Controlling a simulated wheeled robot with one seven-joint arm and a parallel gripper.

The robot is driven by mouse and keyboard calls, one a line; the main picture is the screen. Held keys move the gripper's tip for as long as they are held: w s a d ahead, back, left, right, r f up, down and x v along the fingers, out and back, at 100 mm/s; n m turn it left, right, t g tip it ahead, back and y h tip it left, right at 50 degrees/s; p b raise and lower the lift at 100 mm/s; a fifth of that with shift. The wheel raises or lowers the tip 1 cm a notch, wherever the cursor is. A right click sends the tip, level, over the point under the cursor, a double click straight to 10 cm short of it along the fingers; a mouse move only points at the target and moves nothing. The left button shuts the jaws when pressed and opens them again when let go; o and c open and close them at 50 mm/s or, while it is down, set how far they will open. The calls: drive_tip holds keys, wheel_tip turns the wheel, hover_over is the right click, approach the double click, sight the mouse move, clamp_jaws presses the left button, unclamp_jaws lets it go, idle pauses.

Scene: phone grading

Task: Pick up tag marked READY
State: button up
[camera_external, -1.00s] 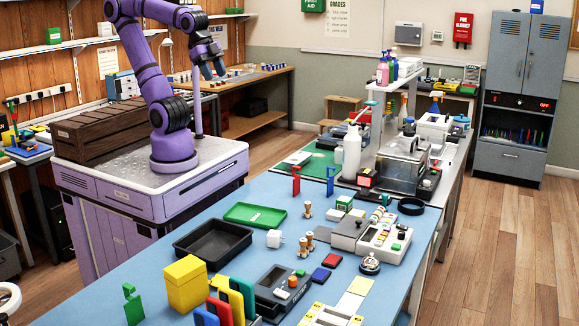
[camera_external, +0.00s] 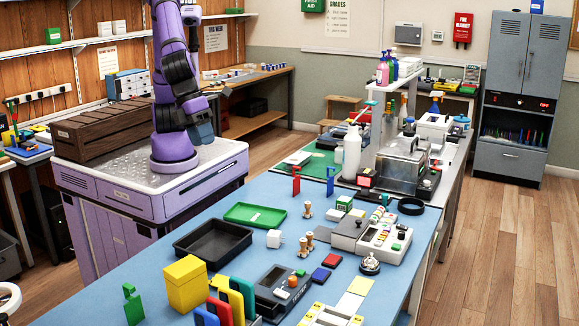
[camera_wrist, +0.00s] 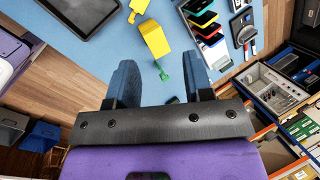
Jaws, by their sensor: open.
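No lettering READY can be read in either view, so I cannot tell which piece is that tag. A green upright piece (camera_external: 133,305) stands at the table's near left edge; a small green piece (camera_wrist: 161,73) also shows in the wrist view, seen between my fingers. My gripper (camera_external: 203,133) hangs low beside my column, left of the table and apart from these pieces. In the wrist view my gripper (camera_wrist: 159,60) is open and empty.
A yellow box (camera_external: 186,285), coloured phones (camera_external: 229,302), a black tray (camera_external: 212,243) and a green tray (camera_external: 255,216) crowd the table's left side. A scale-like device (camera_external: 282,290) and a bell (camera_external: 370,265) stand further right. Bare blue surface shows along the left edge.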

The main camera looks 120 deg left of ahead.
drive_tip(key=s+d+f+m, duration=0.1)
drive_tip(key=d+f+m, duration=0.35)
drive_tip(key=d, duration=0.35)
drive_tip(key=s+d+f+m, duration=0.2)
drive_tip(key=d+f+m, duration=0.1)
drive_tip(key=d+f, duration=0.4)
drive_tip(key=m, duration=0.6)
approach(128, 285)
drive_tip(key=x, duration=0.5)
drive_tip(key=shift+s+f, duration=0.25)
drive_tip(key=shift+s, duration=0.05)
drive_tip(key=shift+w+x, duration=0.2)
drive_tip(key=shift+x, duration=1.1)
drive_tip(key=shift+w+x, duration=0.15)
drive_tip(key=shift+x, duration=1.15)
drive_tip(key=shift+r, duration=0.2)
clamp_jaws()
